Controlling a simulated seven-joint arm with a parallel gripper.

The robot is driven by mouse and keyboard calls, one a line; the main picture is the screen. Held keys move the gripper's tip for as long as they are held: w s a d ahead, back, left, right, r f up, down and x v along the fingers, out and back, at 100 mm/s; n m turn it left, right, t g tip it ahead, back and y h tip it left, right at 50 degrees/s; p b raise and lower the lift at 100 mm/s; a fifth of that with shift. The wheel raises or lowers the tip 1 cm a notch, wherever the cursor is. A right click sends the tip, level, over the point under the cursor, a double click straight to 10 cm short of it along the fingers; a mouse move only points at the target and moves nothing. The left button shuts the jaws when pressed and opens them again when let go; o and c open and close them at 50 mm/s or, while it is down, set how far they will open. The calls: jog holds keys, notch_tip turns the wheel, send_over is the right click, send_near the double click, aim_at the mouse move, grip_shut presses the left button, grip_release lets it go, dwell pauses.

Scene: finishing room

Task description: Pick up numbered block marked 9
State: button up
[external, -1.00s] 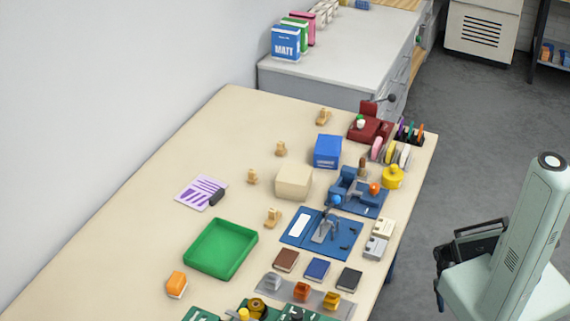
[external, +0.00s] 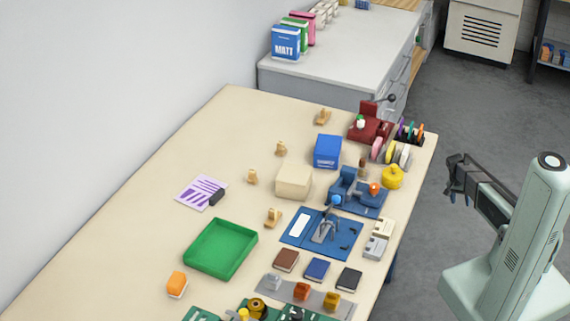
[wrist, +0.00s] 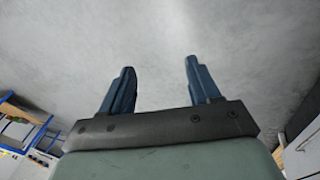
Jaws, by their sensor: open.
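I cannot make out a 9 on any block. Small blocks on the table include a cream block (external: 383,227) and a grey block (external: 376,247) near the right edge. A silver block (external: 272,282), an orange-brown block (external: 302,290) and a yellow block (external: 331,300) sit in a row on a grey strip. My gripper (external: 456,180) is off the table's right side, above the floor. In the wrist view my gripper (wrist: 158,75) is open and empty, with only grey floor between its two fingers.
The beige table (external: 130,220) holds a green tray (external: 221,248), a blue box (external: 327,151), a cream box (external: 293,182), a blue fixture (external: 358,190) and a red machine (external: 369,128). Three small books lie in front. The table's left side is mostly clear.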

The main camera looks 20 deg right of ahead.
jog(key=w+a+r+n+t, duration=0.1)
jog(key=w+r+n, duration=0.5)
jog(key=w+r, duration=0.3)
jog(key=w+a+r+n+t, duration=0.1)
jog(key=w+r+n, duration=0.55)
jog(key=w, duration=0.45)
jog(key=w+a+r+n+t+y, duration=0.1)
jog(key=w+a+r+n, duration=0.55)
jog(key=w+r, duration=0.2)
jog(key=w+a+r+n+t+y, duration=0.1)
jog(key=w+a+r+n, duration=0.55)
jog(key=r, duration=0.35)
notch_tip(320, 180, up, 14)
jog(key=f+n+g+y, duration=0.1)
jog(key=n+g, duration=0.1)
jog(key=n, duration=1)
send_over(324, 109)
jog(key=f, duration=0.7)
jog(key=shift+w+f, duration=0.4)
jog(key=shift+s+f, duration=0.2)
jog(key=shift+f, duration=1.1)
jog(key=shift+s+f, duration=0.15)
jog(key=shift+f, duration=1.15)
grip_shut()
